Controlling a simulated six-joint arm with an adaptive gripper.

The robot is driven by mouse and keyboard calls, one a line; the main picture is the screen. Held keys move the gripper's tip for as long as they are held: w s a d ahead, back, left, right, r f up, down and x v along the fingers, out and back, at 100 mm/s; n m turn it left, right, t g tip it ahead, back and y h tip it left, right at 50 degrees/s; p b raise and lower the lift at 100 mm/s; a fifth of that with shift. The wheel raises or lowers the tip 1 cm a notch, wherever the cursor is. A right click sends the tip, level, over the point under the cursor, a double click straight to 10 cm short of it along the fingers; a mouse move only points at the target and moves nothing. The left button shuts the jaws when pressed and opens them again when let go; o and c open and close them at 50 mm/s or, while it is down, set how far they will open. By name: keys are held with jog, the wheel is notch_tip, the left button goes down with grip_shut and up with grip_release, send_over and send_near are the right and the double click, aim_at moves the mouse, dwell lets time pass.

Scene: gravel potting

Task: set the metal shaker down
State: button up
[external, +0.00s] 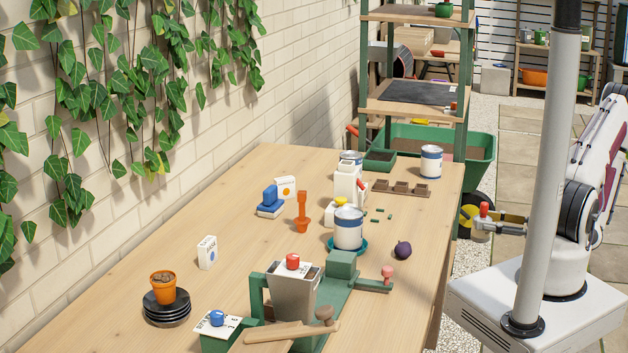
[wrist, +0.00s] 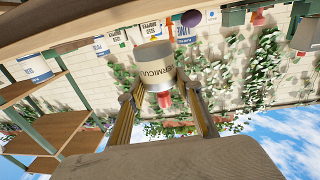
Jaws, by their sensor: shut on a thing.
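My gripper (external: 492,220) is shut on the metal shaker (external: 481,231), a small grey can with a red knob on top. The shaker hangs to the right of the table's edge in the external view, apart from the tabletop, and looks roughly upright. In the wrist view, which is upside down, the shaker (wrist: 153,53) lies between the two fingers (wrist: 163,92), with lettering on its side and its red knob toward the picture's bottom. The fingers hide part of it. The wooden table (external: 225,235) has bare wood at its left and front right.
A labelled tin (external: 348,230) stands on a teal saucer mid-table, beside a purple ball (external: 403,249). A green stand with a grey hopper (external: 292,290) fills the front.

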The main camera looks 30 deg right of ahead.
jog(key=shift+w+a+n+g+y, duration=0.2)
jog(key=shift+a+n+y, duration=0.05)
jog(key=shift+a, duration=0.2)
jog(key=shift+w+a+n+g+y, duration=0.2)
jog(key=shift+a+n+y, duration=0.05)
jog(key=shift+a, duration=0.15)
jog(key=shift+n+g+y, duration=0.7)
jog(key=shift+g, duration=0.1)
jog(key=w+a, duration=0.1)
jog(key=w, duration=0.5)
jog(key=w+a, duration=0.1)
jog(key=w, duration=0.5)
jog(key=w+a, duration=0.1)
jog(key=w, duration=0.5)
jog(key=shift+a, duration=0.1)
jog(key=w+d+r+m+t+h, duration=0.1)
jog(key=w+d+r, duration=0.1)
jog(key=w, duration=0.4)
jog(key=w+d+r+m+t+h, duration=0.2)
jog(key=w+r, duration=0.2)
jog(key=w, duration=0.3)
jog(key=shift+r, duration=0.4)
jog(key=shift+w+d+f, duration=0.1)
jog(key=shift+f, duration=2.85)
